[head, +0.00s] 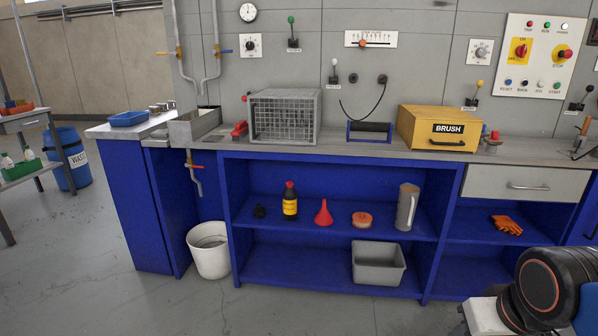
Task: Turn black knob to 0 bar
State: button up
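A black knob (251,45) sits on a square white dial plate on the grey wall panel, at the upper left of the head view. Its scale marks are too small to read. A round white gauge (248,12) is mounted just above it; its reading cannot be made out. A second dial plate with a greyer knob (481,51) is on the panel at the right. Part of my arm shows at the lower right, far from the panel. My gripper is not in view.
The counter below the panel holds a wire cage (285,117), a red-handled tool (240,129), a blue-framed roller (370,131) and a yellow BRUSH box (438,128). Levers (292,35) and pipes (213,50) flank the black knob. The floor in front is mostly clear, with a white bucket (209,252).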

aim_at(249, 45)
jog(key=i+l+u, duration=0.1)
jog(key=i+u, duration=0.2)
jog(key=i, duration=0.15)
jog(key=i+l+u, duration=0.25)
jog(key=i, duration=0.15)
jog(key=i+l+u, duration=0.3)
jog(key=i+j, duration=0.1)
